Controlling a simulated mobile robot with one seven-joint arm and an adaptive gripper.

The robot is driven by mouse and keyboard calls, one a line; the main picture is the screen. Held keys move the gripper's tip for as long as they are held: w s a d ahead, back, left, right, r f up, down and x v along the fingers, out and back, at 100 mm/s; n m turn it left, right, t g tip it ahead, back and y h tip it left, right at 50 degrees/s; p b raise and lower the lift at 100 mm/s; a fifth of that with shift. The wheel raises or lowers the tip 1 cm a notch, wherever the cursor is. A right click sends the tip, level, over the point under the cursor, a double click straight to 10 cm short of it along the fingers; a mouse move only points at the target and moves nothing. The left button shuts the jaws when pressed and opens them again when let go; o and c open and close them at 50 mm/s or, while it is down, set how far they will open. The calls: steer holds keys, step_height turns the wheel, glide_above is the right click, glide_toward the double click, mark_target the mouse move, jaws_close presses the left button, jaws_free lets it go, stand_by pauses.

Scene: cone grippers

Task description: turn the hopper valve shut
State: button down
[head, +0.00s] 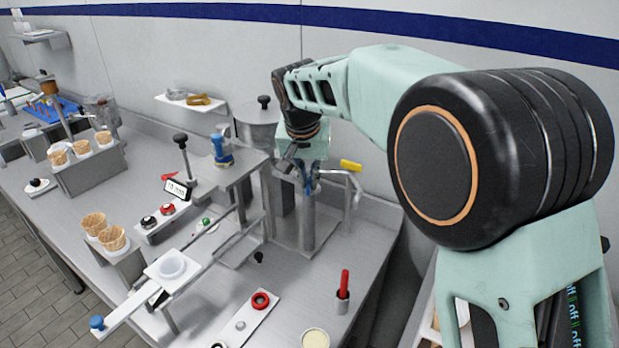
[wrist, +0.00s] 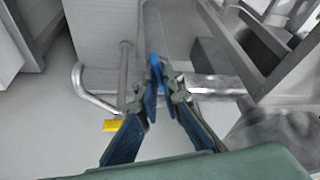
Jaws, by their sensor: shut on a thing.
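The hopper (head: 258,128) looks to be the grey metal cylinder with a black-knobbed lid behind the bench fixtures. My gripper (head: 309,186) points down just right of it, by a grey upright post. In the wrist view my gripper (wrist: 163,82) has its dark blue fingers closed together at the tips on a small bright blue piece (wrist: 157,70), which looks like the valve's handle. Most of that piece is hidden by the fingers. Which way the valve is turned cannot be told.
A bent pipe with a yellow handle (head: 351,165) stands close right of my gripper. A raised metal stand (head: 222,172) with a blue knob is to the left. A red-handled tool (head: 343,288) stands in front. The wall is close behind.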

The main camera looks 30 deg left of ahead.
steer(key=shift+a+m+h+p, duration=0.2)
steer(key=shift+m+h+p, duration=0.55)
steer(key=shift+m, duration=1.45)
steer(key=c, duration=2.1)
jaws_free()
steer(key=v, duration=1.2)
steer(key=shift+a, duration=0.1)
